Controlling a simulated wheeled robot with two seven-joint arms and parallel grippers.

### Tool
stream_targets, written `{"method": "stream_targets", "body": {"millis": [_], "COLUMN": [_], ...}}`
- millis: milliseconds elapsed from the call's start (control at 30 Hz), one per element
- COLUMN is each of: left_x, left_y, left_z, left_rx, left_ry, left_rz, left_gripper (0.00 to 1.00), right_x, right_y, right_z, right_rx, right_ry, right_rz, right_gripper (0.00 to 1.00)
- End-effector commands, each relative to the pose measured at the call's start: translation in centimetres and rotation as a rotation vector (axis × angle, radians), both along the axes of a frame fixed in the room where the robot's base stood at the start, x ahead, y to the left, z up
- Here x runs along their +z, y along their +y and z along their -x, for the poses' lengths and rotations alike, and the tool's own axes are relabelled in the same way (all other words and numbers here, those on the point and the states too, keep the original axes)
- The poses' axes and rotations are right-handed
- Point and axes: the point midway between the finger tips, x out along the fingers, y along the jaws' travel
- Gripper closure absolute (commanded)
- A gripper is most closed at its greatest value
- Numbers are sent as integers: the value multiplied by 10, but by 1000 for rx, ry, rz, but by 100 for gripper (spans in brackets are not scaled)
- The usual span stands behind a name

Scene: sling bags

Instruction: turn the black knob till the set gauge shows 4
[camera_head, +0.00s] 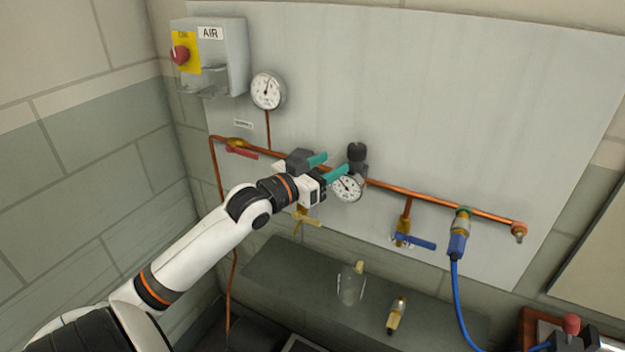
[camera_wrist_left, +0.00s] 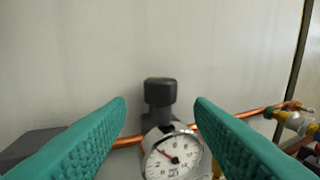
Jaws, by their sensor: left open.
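The black knob (camera_head: 357,152) sits on top of the regulator on the copper pipe. The set gauge (camera_head: 347,188) is the round white dial just below it. In the left wrist view the knob (camera_wrist_left: 160,91) stands upright ahead, between the lines of the two fingers, and the set gauge (camera_wrist_left: 172,158) is below it with a red needle pointing up and left; its figures are too small to read surely. My left gripper (camera_head: 333,165) is open, its teal fingers to the left of the knob and apart from it. My right gripper is not in view.
A red-handled valve (camera_head: 240,150) and a second gauge (camera_head: 268,91) are at left, below a grey AIR box (camera_head: 222,55). A blue-handled valve (camera_head: 414,241) and blue hose (camera_head: 457,290) are at right.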

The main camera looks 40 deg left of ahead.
Motion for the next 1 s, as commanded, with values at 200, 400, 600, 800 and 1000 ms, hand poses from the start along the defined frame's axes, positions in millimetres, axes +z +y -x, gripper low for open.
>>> {"method": "stream_targets", "body": {"millis": [200, 400, 600, 800, 1000], "left_x": [-3, -1, 0, 0, 0], "left_y": [3, 5, 5, 5, 5], "left_z": [33, 46, 48, 47, 47], "left_rx": [0, 0, -1, -1, 0], "left_ry": [2, 1, 0, 0, 0], "left_rz": [-1, -1, 0, -1, -1], "left_gripper": [52, 52, 52, 52, 52], "right_x": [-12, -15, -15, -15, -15], "right_y": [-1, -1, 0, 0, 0], "right_z": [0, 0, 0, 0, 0], "right_rx": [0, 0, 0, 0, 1], "right_ry": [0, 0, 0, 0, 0], "right_rz": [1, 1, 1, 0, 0], "right_gripper": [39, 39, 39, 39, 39]}}
